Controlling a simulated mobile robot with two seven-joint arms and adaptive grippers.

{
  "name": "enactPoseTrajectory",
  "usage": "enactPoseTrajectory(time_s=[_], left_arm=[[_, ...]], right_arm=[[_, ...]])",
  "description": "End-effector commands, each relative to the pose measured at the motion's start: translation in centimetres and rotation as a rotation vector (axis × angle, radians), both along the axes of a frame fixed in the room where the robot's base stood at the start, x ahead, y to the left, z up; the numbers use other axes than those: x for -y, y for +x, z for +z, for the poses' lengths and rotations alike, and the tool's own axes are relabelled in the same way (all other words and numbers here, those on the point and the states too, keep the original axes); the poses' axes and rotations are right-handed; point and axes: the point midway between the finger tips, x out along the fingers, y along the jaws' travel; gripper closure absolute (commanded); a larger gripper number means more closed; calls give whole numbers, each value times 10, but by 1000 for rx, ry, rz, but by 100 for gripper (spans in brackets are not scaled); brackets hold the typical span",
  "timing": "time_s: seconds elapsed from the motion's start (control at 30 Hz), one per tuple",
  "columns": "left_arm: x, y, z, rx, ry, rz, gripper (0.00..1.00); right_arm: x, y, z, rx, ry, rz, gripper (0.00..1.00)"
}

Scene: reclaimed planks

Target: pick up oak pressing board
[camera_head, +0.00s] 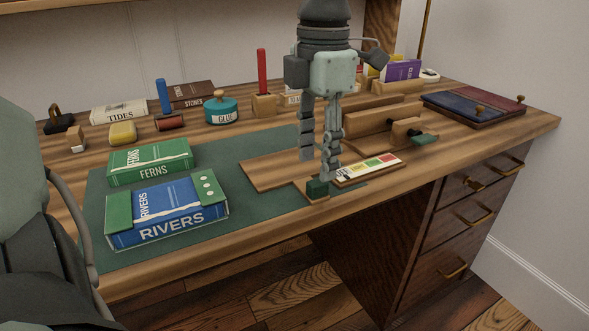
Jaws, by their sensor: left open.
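A flat, light-brown wooden board, likely the oak pressing board (268,172), lies on the green mat (245,219) in the middle of the desk. My left gripper (317,168) hangs down over the board's right end with its fingers apart. One fingertip is at the far side and one nearer the front. No object is visibly held, and I cannot tell whether the fingers touch the board. The fingers hide part of its right end. My right gripper is not in view.
A small block with a green top (317,188) and a colour strip (369,168) lie close to the fingers. The Ferns book (151,163) and Rivers book (167,212) lie left on the mat. A red stick in a block (262,72) and glue pot (221,108) stand behind.

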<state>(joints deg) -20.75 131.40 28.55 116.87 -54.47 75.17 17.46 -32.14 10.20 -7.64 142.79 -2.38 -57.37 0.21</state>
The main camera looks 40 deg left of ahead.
Motion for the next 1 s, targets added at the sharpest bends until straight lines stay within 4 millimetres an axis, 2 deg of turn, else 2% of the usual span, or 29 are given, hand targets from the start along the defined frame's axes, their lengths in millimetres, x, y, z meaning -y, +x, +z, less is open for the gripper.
enactPoseTrajectory(time_s=[0.2, 0.3, 0.57, 0.9, 1.0], left_arm=[[2, 0, -34, -3, -3, 0, 57], [2, 1, -43, -1, -2, 2, 57], [2, 1, -46, 1, -3, 2, 57], [2, 1, -46, 1, -3, 2, 98], [2, 1, -46, 1, -3, 2, 100]], right_arm=[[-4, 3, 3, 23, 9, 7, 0], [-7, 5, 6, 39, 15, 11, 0], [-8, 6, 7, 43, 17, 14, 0], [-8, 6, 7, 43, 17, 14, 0], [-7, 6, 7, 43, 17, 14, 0]])
